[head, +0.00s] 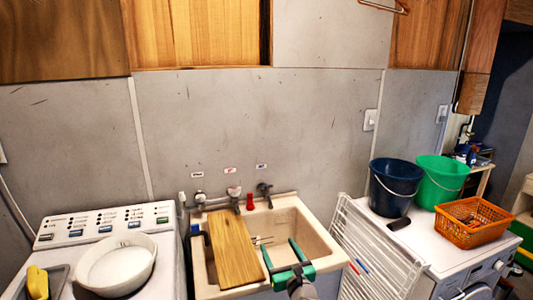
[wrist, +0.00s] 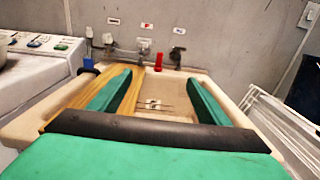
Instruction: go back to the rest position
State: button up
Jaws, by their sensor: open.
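My gripper (head: 283,258) is open, with its two green fingers apart and nothing seen between them. It is over the right part of the utility sink (head: 318,236), to the right of the wooden board (head: 234,248) that lies across the sink. In the wrist view my gripper (wrist: 160,95) points toward the taps, with its left finger overlapping the view of the board (wrist: 75,100). A small wire-like item (wrist: 153,104) shows in the basin beyond the fingers.
A washing machine with a white basin (head: 116,264) stands left. A white folding rack (head: 375,250) leans close to the sink's right. Beyond it are a blue bucket (head: 391,188), a green bucket (head: 440,180) and an orange basket (head: 470,222). A red item (head: 250,202) stands by the taps.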

jog(key=s+a+f+m+t+y, duration=0.1)
jog(key=s+a+f+m, duration=0.25)
jog(key=s, duration=0.35)
jog(key=s+a+f+m+y, duration=0.1)
jog(key=s+a+f+m, duration=0.3)
jog(key=s, duration=0.4)
jog(key=s+a+f+m+t+y, duration=0.1)
jog(key=s+a+f+m, duration=0.1)
jog(key=s+a+m, duration=0.4)
jog(key=s+d+f+m+g+h, duration=0.1)
jog(key=s+d+m+h, duration=0.1)
jog(key=s+m, duration=0.6)
jog(key=s+d+f+m+g+h, duration=0.1)
jog(key=s+m, duration=0.8)
jog(key=s, duration=0.9)
jog(key=s+d+f+m+g+h, duration=0.1)
jog(key=s+d+f+m+h, duration=0.2)
jog(key=s+m, duration=0.6)
jog(key=s+d+h, duration=0.2)
jog(key=s+d, duration=0.1)
jog(key=s, duration=0.2)
jog(key=shift+d+g, duration=0.15)
jog(key=shift+g, duration=0.25)
